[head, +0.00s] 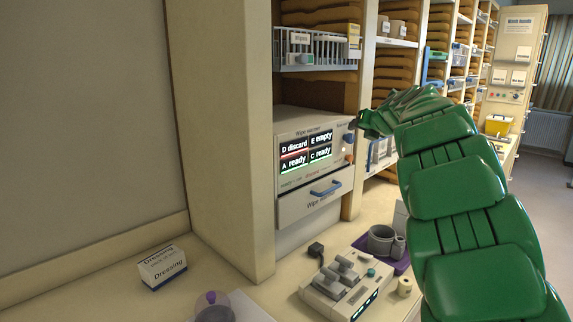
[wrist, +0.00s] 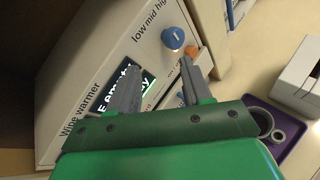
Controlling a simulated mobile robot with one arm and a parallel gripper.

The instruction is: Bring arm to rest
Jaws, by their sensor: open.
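My green segmented arm (head: 455,195) rises from the lower right in the head view. My gripper (head: 366,124) is at its upper end, beside the right edge of the wipe warmer (head: 287,130). In the wrist view my gripper (wrist: 160,92) is open, with two grey fingers apart and nothing between them. The fingers point at the warmer front (wrist: 110,50), near its blue knob (wrist: 173,38) and orange button (wrist: 191,50). I cannot tell whether they touch it. The warmer's display reads D discard, E empty, A ready, C ready.
A grey device with several levers (head: 345,285) stands on the counter. Behind it a purple tray (head: 402,267) holds a grey cup (head: 381,240). A dressing box (head: 162,267) and a purple-knobbed lid (head: 212,305) are at left. A wire basket (head: 316,50) hangs above the warmer.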

